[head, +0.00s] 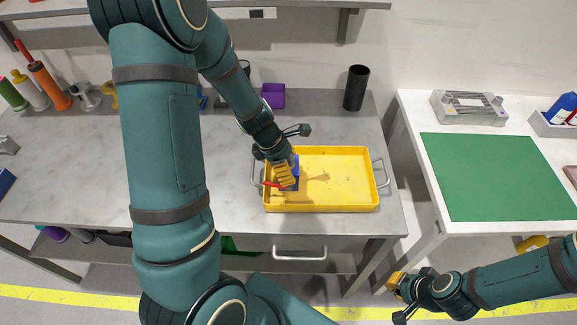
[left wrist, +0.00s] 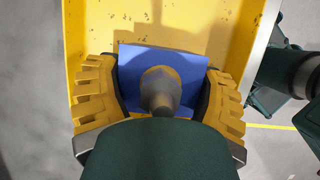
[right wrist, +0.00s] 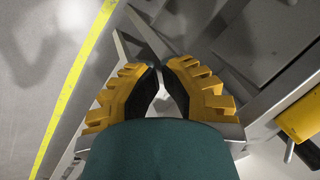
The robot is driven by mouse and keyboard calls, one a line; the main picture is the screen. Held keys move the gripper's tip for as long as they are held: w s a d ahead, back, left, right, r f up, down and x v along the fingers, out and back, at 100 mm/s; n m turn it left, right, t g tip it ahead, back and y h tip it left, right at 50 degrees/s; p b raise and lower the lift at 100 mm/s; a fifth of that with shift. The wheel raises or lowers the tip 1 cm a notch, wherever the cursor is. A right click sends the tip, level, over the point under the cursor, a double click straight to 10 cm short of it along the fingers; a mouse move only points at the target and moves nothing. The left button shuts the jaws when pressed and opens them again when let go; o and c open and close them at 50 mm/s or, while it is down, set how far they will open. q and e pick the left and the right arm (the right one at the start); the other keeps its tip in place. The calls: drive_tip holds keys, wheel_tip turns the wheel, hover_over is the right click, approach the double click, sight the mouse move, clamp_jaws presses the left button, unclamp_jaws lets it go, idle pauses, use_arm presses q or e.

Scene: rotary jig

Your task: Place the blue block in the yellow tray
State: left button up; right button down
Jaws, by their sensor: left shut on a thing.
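The yellow tray (head: 340,205) lies on the grey workbench, with a metal handle at each end. My left gripper (head: 284,180) is over the left part of the tray, shut on the blue block (head: 295,163). In the left wrist view the block (left wrist: 190,70) sits between the yellow fingers, with the tray (left wrist: 225,25) below. I cannot tell whether the block touches the tray floor. My right gripper (head: 396,283) is low in front of the benches, away from the tray. In the right wrist view its fingertips (right wrist: 159,68) nearly meet, with nothing between them.
A black cup (head: 356,88) and a purple bin (head: 273,95) stand behind the tray. Bottles (head: 48,85) stand at the far left. A white table (head: 420,118) with a green mat (head: 495,175) and a grey fixture (head: 470,107) is at the right. The tray's right part is clear.

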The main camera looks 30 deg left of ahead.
use_arm(q)
drive_tip(key=shift+f, duration=0.1)
drive_tip(key=o, duration=1.2)
drive_tip(key=shift+o, duration=0.2)
drive_tip(key=shift+r, duration=0.35)
drive_tip(key=p+v, duration=0.5)
drive_tip(key=v, duration=0.6)
drive_tip(key=shift+a+r, duration=0.25)
drive_tip(key=shift+s, duration=0.15)
